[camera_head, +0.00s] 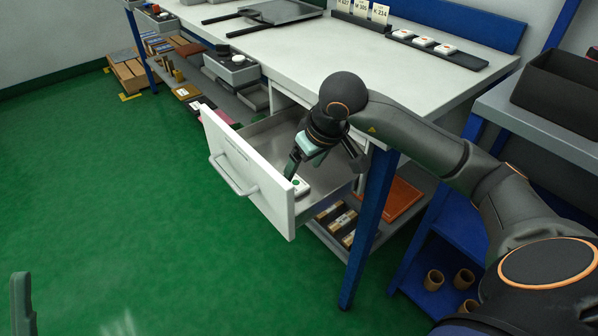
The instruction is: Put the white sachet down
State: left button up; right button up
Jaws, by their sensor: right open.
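A white sachet (300,186) with a green mark lies in the open drawer (240,165), near its front right corner. My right gripper (322,160) reaches down into the drawer just above and beside the sachet. Its fingers are spread, with nothing seen between them. The fingers and wrist hide part of the drawer floor. Whether a fingertip touches the sachet is hard to tell. What looks like one finger of my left gripper (21,302) shows at the lower left edge, away from the drawer; the rest is out of view.
The white worktop (300,55) carries a dark tray (440,50) with white packs, a row of label cards (360,10) and a dark flat pan (270,12). A blue table leg (367,230) stands right of the drawer. The green floor at left is clear.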

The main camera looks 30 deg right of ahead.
pick_arm(q)
jog(key=w+f+n+y, duration=0.1)
jog(key=y, duration=0.1)
jog(key=w+f+n+y+p, duration=0.1)
jog(key=w+f+n+y, duration=0.1)
jog(key=shift+w+a+f, duration=0.1)
jog(key=shift+w+a, duration=0.1)
jog(key=shift+a, duration=0.2)
pick_arm(e)
jog(key=v, duration=0.6)
jog(key=shift+r, duration=0.35)
pick_arm(q)
jog(key=shift+s, duration=0.1)
pick_arm(e)
jog(key=shift+s, duration=0.25)
